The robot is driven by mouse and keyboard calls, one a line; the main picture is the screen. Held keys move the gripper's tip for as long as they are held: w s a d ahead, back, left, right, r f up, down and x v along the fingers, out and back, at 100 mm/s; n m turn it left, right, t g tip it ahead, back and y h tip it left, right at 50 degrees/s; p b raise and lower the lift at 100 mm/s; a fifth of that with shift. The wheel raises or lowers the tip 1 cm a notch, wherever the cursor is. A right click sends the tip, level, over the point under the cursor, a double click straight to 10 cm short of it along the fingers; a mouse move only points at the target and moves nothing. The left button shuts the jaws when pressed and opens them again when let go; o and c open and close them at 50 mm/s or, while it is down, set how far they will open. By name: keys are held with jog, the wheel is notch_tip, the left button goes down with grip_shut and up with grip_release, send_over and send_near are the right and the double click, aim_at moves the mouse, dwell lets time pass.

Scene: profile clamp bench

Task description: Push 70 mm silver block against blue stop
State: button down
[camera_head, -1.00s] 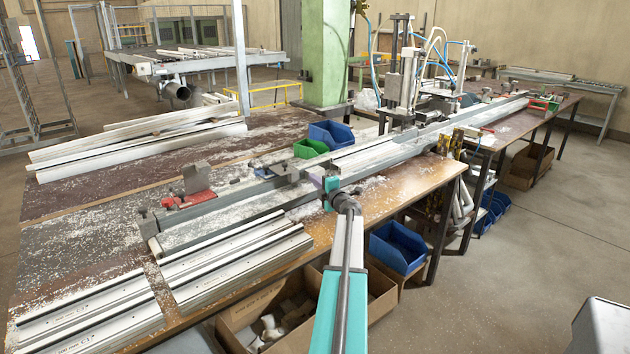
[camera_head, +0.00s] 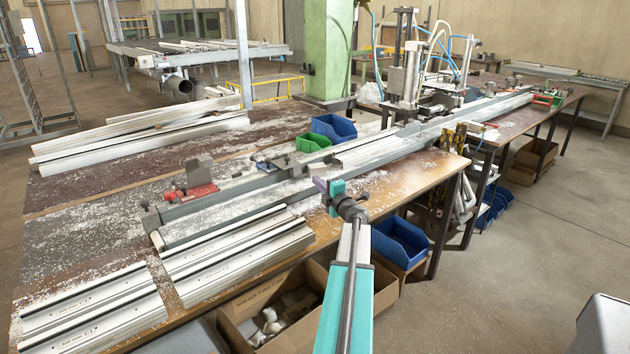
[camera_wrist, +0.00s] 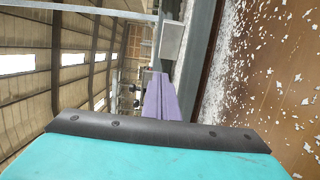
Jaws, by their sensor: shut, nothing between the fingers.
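My gripper (camera_head: 319,184), with purple fingers and a teal body, is shut and empty. It is at the near side of the long grey rail, above the wooden bench edge. A grey metal block (camera_head: 286,163) stands on the rail, left of and beyond the fingers, with a visible gap in the picture. In the wrist view a plain silver-grey block (camera_wrist: 171,40) shows just past the tips of the purple fingers (camera_wrist: 158,95); I cannot tell if they touch.
A red-based clamp (camera_head: 199,180) stands near the rail's left end. White profiles (camera_head: 235,255) lie in front. Green (camera_head: 311,144) and blue (camera_head: 333,128) bins sit behind the rail. Clamping machinery (camera_head: 410,85) stands farther along it. White chips litter the bench.

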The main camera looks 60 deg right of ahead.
jog(key=shift+b+v, duration=0.35)
jog(key=shift+v, duration=2.85)
